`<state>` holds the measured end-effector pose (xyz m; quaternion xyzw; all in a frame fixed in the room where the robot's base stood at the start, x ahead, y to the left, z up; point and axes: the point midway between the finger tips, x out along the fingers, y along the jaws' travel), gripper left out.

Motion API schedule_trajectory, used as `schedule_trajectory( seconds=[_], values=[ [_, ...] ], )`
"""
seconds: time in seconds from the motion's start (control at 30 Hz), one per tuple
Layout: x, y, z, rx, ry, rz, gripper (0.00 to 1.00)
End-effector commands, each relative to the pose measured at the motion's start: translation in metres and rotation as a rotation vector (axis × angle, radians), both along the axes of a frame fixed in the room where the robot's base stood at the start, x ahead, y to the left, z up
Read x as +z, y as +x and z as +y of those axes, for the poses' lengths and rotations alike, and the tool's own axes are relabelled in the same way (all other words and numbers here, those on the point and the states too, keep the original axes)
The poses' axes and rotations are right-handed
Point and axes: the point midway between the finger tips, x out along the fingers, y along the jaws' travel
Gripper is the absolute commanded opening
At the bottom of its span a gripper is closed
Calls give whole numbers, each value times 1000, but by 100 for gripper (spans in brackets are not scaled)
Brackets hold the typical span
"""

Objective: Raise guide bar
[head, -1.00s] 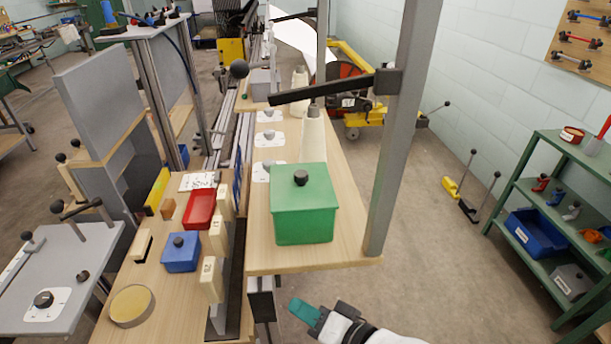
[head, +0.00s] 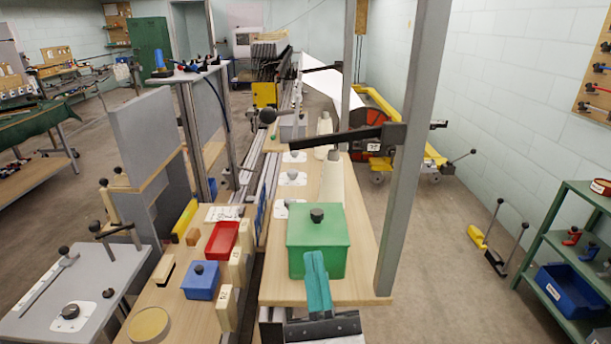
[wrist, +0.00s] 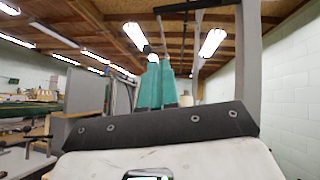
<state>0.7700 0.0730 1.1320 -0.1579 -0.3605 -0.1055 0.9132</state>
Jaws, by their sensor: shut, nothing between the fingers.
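A dark bar (head: 358,137), which looks like the guide bar, runs sideways from a clamp on the tall grey post (head: 412,160), above the green box. A dark bar also crosses the top of the wrist view (wrist: 192,5). My gripper (head: 315,257) has teal fingers closed together with nothing between them. They point up in front of the green lidded box (head: 300,238), below the bar and apart from it. In the wrist view, the fingers (wrist: 160,62) point up toward the ceiling. They hide part of the box in the head view.
White cones (head: 333,188) stand behind the green box. A lever with a black ball knob (head: 267,115) rises left of the bar. A red tray (head: 222,238) and blue box (head: 201,281) sit at left. Open floor lies right of the post.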

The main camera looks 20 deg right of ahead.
Motion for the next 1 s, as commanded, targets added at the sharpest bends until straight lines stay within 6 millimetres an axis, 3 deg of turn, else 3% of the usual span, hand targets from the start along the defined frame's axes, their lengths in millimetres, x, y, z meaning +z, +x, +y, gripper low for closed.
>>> schedule_trajectory(
  seconds=[0.57, 1.0],
  values=[
    [10, 5, -3, 4, 39, -13, 0],
    [69, 62, -11, 3, 39, -14, 0]
  ],
)
